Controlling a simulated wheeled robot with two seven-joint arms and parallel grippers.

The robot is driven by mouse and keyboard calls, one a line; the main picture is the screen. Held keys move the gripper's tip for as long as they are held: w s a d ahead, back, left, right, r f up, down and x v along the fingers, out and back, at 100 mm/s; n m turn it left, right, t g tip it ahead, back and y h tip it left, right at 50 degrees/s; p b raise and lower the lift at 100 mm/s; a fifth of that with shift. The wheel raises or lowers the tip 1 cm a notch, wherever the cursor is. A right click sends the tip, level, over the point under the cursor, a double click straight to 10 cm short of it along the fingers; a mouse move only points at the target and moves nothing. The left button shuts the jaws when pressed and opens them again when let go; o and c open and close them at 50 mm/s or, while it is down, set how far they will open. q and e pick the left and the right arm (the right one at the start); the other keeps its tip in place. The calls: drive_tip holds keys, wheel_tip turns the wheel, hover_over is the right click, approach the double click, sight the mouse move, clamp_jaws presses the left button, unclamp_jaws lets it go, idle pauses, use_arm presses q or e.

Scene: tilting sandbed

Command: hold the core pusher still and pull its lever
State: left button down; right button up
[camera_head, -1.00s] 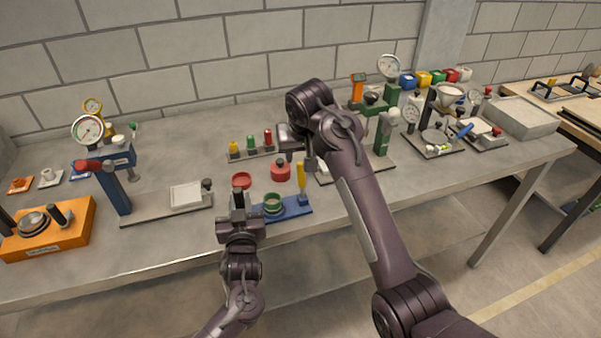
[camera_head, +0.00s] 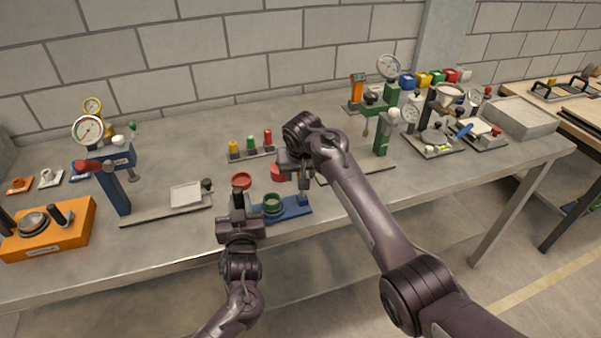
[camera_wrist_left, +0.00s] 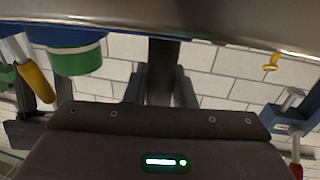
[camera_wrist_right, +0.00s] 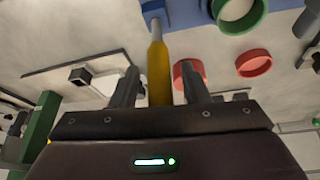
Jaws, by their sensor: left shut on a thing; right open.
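The core pusher is a blue base (camera_head: 292,207) with a green ring (camera_head: 272,203) on it, near the table's front edge. Its yellow lever (camera_wrist_right: 158,72) shows in the right wrist view; in the head view my right gripper mostly hides it. My left gripper (camera_head: 238,197) is shut at the left end of the core pusher, on a dark upright part (camera_wrist_left: 163,65) in the left wrist view. My right gripper (camera_wrist_right: 158,82) is open, with the lever reaching in between its fingers. Whether a finger touches the lever I cannot tell.
Two red round parts (camera_head: 241,180) (camera_head: 278,173) lie behind the base. A rack with yellow, green and red pieces (camera_head: 251,153) stands further back. A blue press with a gauge (camera_head: 117,185) is at left, a green gauge stand (camera_head: 382,135) at right.

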clamp_jaws()
idle(0.3)
drive_tip(key=shift+d+f, duration=0.1)
drive_tip(key=shift+s+d+t, duration=0.15)
drive_tip(key=shift+s+t, duration=0.15)
drive_tip(key=shift+t, duration=0.2)
drive_tip(key=s+t, duration=0.1)
drive_tip(key=s+t+y, duration=0.1)
drive_tip(key=t, duration=0.1)
drive_tip(key=shift+d, duration=0.35)
drive_tip(key=shift+s+d+f+m+t+y, duration=0.15)
drive_tip(key=shift+s+t+y, duration=0.1)
drive_tip(key=shift+s+t, duration=0.4)
drive_tip(key=shift+s+f+m+t+y, duration=0.15)
drive_tip(key=shift+s+t, duration=0.25)
drive_tip(key=shift+t, duration=0.5)
drive_tip(key=shift+s+d+f+t+y, duration=0.1)
drive_tip(key=shift+s+f+t+y, duration=0.15)
drive_tip(key=shift+s+t, duration=0.4)
use_arm(q)
drive_tip(key=shift+a, duration=0.1)
use_arm(e)
drive_tip(key=shift+w, duration=0.1)
unclamp_jaws()
drive_tip(key=shift+r, duration=0.15)
